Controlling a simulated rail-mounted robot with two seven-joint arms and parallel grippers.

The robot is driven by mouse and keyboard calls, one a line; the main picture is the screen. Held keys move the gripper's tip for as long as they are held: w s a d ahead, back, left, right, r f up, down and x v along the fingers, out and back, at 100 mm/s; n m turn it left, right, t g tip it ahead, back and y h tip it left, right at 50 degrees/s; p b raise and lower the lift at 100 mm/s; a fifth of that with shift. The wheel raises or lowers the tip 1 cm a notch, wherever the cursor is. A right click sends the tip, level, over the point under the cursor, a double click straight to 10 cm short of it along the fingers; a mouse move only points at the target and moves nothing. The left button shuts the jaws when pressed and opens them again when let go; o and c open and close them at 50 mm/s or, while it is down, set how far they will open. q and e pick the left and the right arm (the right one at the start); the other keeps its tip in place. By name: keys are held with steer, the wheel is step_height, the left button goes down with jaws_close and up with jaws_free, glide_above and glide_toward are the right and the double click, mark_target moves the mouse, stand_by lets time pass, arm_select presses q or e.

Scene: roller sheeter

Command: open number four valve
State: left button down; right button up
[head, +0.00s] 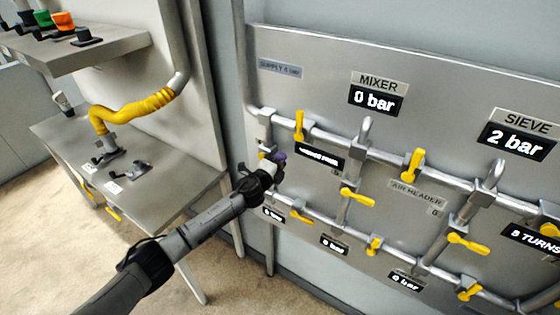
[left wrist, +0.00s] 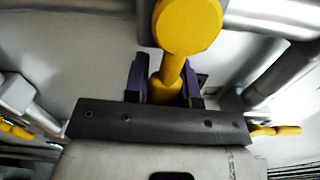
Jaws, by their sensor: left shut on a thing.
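My left gripper (head: 278,158) reaches in from the left to the far-left upright pipe of the grey panel. In the left wrist view its purple fingers (left wrist: 164,88) are shut around the stem of a yellow valve handle (left wrist: 187,25). In the head view that handle (head: 263,155) is mostly hidden by the gripper. Other yellow valve handles show on the pipes: upper left (head: 299,125), upper middle (head: 413,165), middle (head: 357,197) and right (head: 467,243). I cannot read a number four on any valve. My right gripper is not in view.
Displays read MIXER 0 bar (head: 376,100) and SIEVE 2 bar (head: 517,138). Pipes and handles stand out from the panel around my gripper. A grey bench (head: 140,175) with a yellow hose (head: 135,105) is at left, below a shelf (head: 90,48) with coloured knobs.

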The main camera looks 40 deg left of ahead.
arm_select(q)
steer(key=a+f+m+b, duration=0.4)
steer(key=a+f+m, duration=0.1)
steer(key=m, duration=1.2)
steer(key=shift+s+a+f, duration=0.3)
steer(key=shift+a+f, duration=0.05)
steer(key=shift+a, duration=0.15)
steer(key=c, duration=0.9)
jaws_free()
steer(key=shift+c, duration=0.2)
steer(key=shift+s, duration=0.1)
steer(key=s+d+p, duration=0.1)
steer(key=s+p, duration=0.1)
steer(key=s, duration=1.1)
steer(key=shift+s, duration=0.3)
